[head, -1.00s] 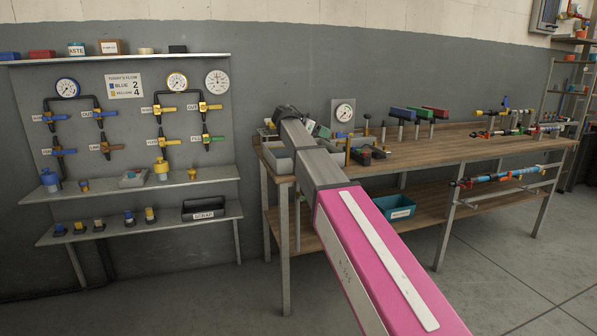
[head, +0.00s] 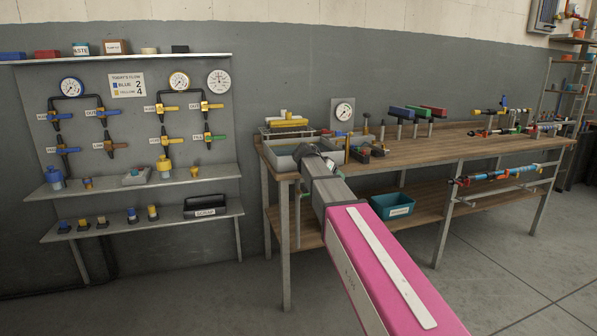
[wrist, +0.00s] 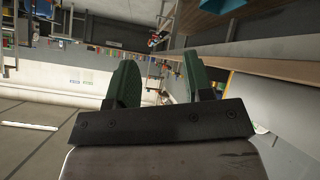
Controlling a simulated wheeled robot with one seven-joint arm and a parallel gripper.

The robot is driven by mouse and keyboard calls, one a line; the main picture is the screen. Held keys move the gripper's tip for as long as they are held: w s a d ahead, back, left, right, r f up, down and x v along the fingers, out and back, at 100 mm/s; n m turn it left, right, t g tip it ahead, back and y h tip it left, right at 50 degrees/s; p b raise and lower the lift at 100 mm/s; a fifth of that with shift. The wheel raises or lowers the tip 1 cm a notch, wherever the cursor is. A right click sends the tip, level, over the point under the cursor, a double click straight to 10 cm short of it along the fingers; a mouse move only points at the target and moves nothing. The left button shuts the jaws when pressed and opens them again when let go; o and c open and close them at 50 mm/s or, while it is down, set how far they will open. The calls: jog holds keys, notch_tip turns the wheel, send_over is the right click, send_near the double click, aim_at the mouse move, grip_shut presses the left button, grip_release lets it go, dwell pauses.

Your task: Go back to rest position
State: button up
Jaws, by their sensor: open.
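My gripper shows in the wrist view (wrist: 155,85) with two green-padded fingers spread apart and nothing between them. In the head view my pink and grey arm reaches up from the lower right, and its end lies in front of the left end of the wooden workbench (head: 450,140). The fingers are small and partly hidden there. The arm covers part of the bench's front edge and lower shelf.
A grey tray (head: 284,162) and a yellow item (head: 287,121) sit at the bench's left end. A teal bin (head: 393,207) is on its lower shelf. The panel (head: 135,145) with gauges and valves stands left. Floor between is clear.

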jog(key=s+d+f+n+g+y, duration=0.1)
jog(key=s+f+n+y, duration=0.3)
jog(key=s+f, duration=1)
jog(key=s+d+f+n+g+y, duration=0.2)
jog(key=s+f+n+y, duration=0.3)
jog(key=s+f, duration=1)
notch_tip(320, 180, down, 2)
jog(key=shift+s+d+f+y, duration=0.15)
jog(key=shift+d+y, duration=0.25)
jog(key=shift+d, duration=0.35)
